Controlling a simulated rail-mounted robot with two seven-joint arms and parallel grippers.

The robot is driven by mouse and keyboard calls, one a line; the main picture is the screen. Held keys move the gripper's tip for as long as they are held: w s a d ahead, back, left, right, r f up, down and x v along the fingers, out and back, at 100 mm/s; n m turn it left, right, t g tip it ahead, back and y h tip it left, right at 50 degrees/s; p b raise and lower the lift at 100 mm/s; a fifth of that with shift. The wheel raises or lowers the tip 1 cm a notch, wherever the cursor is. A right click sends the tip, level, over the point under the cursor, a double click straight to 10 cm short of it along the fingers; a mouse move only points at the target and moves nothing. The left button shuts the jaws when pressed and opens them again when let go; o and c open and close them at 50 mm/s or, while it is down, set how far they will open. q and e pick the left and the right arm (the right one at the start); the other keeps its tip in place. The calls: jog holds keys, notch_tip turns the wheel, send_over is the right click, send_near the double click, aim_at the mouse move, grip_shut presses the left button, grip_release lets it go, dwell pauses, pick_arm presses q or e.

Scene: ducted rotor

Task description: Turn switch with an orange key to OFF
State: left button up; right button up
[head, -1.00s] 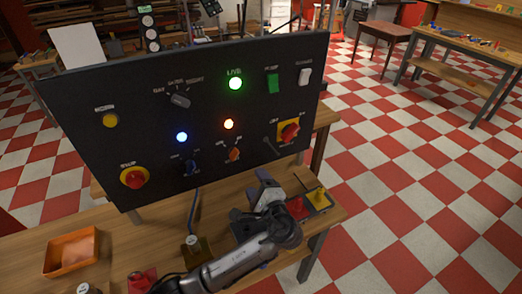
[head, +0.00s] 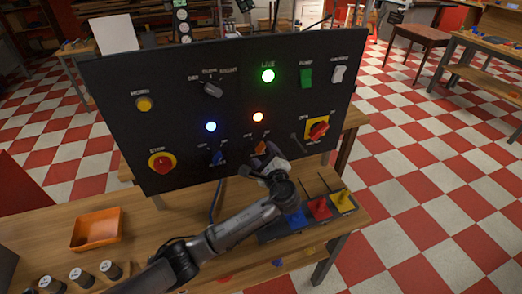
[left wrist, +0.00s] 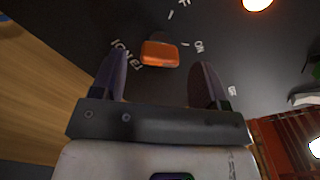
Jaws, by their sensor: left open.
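The orange key switch (head: 261,147) sits low on the black control panel (head: 130,85), under a lit orange lamp (head: 258,117). In the left wrist view the orange key (left wrist: 159,53) lies ahead of and between my left gripper's fingers, with labels around it, one reading ON. My left gripper (head: 268,160) is open in front of the key; in the left wrist view its two fingers (left wrist: 162,85) stand apart with nothing held. In the head view the gripper partly hides the switch. I cannot tell whether the fingers touch it. My right gripper is out of view.
A blue key switch (head: 217,156) is left of the orange one. A red and yellow rotary switch (head: 317,130) is to the right. Blue, red and yellow pieces (head: 319,208) stand in a tray below. An orange bin (head: 96,229) is on the bench at left.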

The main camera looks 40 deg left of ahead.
aim_at(262, 151)
pick_arm(q)
jog(key=shift+x, duration=1.75)
jog(key=shift+c, duration=0.4)
jog(key=c, duration=0.8)
jog(key=shift+c, duration=0.2)
